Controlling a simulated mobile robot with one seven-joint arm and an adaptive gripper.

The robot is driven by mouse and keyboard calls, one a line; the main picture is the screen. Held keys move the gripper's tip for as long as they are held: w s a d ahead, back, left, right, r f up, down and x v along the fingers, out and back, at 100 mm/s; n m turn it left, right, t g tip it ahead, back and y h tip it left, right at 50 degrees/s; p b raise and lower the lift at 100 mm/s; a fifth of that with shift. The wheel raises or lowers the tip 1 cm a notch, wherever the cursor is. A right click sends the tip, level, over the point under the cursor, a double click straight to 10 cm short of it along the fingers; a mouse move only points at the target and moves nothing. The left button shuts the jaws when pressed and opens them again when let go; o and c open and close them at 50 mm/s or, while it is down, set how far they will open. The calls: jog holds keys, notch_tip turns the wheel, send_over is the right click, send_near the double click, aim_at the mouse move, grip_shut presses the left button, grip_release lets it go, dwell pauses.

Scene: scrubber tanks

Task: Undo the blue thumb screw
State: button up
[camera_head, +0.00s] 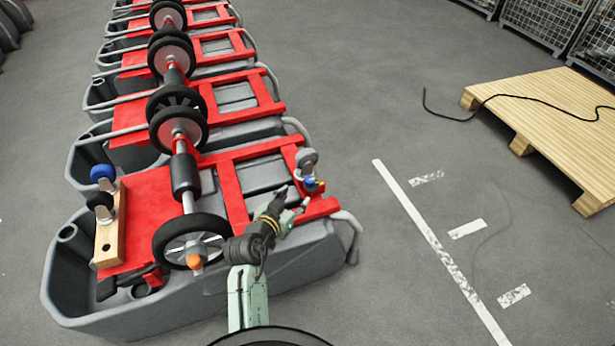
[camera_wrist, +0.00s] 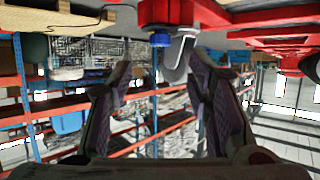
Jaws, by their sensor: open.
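The blue thumb screw (camera_head: 310,184) is a small blue knob by a grey caster wheel (camera_head: 307,160) at the right end of the nearest tank's red frame (camera_head: 232,200). In the wrist view the blue thumb screw (camera_wrist: 160,40) hangs under a red bracket (camera_wrist: 168,13), with the grey caster (camera_wrist: 177,62) beside it. My gripper (camera_head: 293,198) is just left of and below the screw in the head view. In the wrist view my gripper (camera_wrist: 157,65) has its two dark fingers spread, with the screw above the gap.
Several similar grey tanks with red frames and black wheels stand in a row behind. A wooden block (camera_head: 107,235) with two casters lies on the near tank's left side. A wooden pallet (camera_head: 540,120) with a black cable lies right; floor between is clear.

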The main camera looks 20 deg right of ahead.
aim_at(308, 182)
jog(key=p+x, duration=0.2)
jog(key=x, duration=0.8)
jog(key=shift+r, duration=0.1)
grip_shut()
dwell(0.3)
